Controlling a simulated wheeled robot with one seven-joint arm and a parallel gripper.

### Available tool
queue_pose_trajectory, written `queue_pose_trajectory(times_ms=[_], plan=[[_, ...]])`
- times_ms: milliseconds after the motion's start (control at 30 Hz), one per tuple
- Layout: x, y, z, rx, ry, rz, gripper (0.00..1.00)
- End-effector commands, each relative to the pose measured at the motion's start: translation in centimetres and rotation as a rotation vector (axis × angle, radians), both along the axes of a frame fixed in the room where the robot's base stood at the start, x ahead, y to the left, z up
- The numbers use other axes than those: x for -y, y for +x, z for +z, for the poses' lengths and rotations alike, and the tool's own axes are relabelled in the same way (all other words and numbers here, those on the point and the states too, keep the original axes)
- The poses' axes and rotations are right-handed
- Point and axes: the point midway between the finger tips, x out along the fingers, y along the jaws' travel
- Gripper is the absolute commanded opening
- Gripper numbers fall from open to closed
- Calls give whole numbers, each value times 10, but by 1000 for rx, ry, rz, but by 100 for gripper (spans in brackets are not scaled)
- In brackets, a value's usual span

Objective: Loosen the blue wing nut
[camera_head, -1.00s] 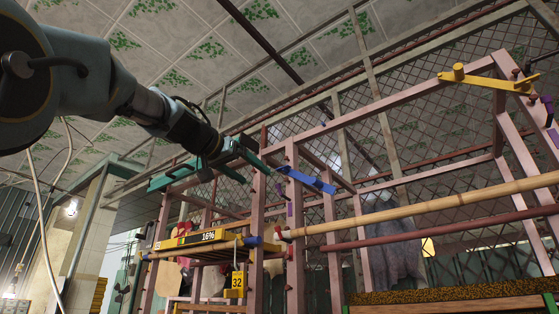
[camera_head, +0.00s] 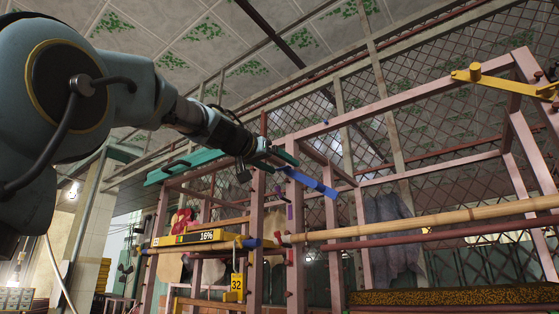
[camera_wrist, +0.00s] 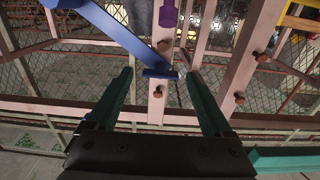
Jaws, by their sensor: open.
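The blue wing nut (camera_head: 308,182) shows as a long flat blue arm on the pink frame, slanting down to the right in the head view. In the wrist view its blue arm (camera_wrist: 105,30) runs from the top left to a short blue crosspiece near the middle, in front of a pink post. My gripper (camera_head: 278,157) is at the left end of the blue arm in the head view. In the wrist view my gripper (camera_wrist: 160,74) is open, its two green fingers on either side of the crosspiece with gaps on both sides. Whether the fingertips reach past it is unclear.
A yellow arm with a knob (camera_head: 500,80) is at the upper right of the pink frame. A bamboo pole (camera_head: 420,220) crosses in front. A yellow display bar reading 16% (camera_head: 205,238) is lower left. A purple piece (camera_wrist: 168,14) is on the post above.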

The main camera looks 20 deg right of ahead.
Motion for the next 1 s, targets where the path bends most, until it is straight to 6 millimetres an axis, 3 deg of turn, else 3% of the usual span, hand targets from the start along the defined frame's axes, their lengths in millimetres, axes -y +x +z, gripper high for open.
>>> queue_pose_trajectory(times_ms=[300,1000], plan=[[2,1,-1,0,0,0,84],[2,1,0,0,0,1,5]])
